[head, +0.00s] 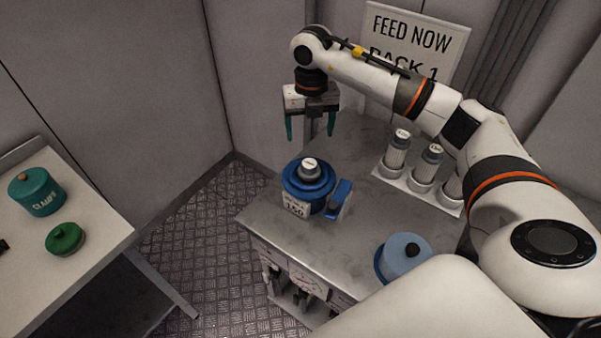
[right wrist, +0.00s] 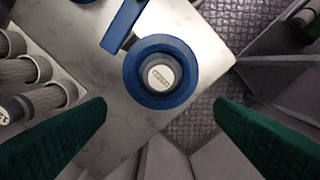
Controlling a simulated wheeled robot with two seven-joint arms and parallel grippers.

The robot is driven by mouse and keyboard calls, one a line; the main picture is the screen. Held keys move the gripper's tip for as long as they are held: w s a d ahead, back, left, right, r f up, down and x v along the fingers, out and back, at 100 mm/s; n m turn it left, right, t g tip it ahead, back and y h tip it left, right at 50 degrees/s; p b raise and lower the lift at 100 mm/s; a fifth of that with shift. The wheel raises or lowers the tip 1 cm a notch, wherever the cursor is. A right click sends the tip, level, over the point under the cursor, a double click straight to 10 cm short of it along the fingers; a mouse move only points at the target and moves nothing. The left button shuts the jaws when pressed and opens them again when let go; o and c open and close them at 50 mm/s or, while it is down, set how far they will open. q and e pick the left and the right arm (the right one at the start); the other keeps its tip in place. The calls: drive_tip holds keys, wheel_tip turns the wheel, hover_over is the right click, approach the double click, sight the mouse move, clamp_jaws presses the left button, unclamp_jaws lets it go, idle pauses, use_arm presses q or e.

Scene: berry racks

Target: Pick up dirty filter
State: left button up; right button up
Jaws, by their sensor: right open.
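A filter with a pale grey cap (head: 310,167) sits in a round blue housing (head: 293,186) on the grey bench. Only its top shows, and the cap's label is too small to read. In the right wrist view the cap (right wrist: 160,77) and the blue housing (right wrist: 133,85) lie between the green fingers, toward the top. My right gripper (head: 310,137) is open and empty, pointing down above the housing and apart from it. Several white ribbed filters (head: 396,153) stand upright in a white rack (head: 389,175) at the right. My left gripper is not in view.
A blue handle (head: 341,196) stands beside the housing, with a number plate (head: 295,206) in front. A side table (head: 100,239) at left holds a teal tub (head: 37,193) and green lid (head: 65,240).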

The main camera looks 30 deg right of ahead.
drive_tip(key=p, duration=0.2)
hover_over(309, 163)
drive_tip(key=f, duration=0.5)
drive_tip(key=shift+s+d, duration=0.1)
drive_tip(key=shift+d, duration=0.2)
drive_tip(key=shift+f, duration=0.25)
drive_tip(key=shift+a+f, duration=0.1)
drive_tip(key=shift+f, duration=0.25)
drive_tip(key=f+p, duration=0.2)
drive_tip(key=f, duration=0.1)
drive_tip(key=shift+a+f, duration=0.2)
drive_tip(key=shift+f, duration=0.65)
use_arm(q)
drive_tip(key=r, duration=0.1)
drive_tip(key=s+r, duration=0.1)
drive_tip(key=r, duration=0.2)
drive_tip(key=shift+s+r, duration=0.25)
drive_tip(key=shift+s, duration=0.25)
use_arm(e)
drive_tip(key=c, duration=1.4)
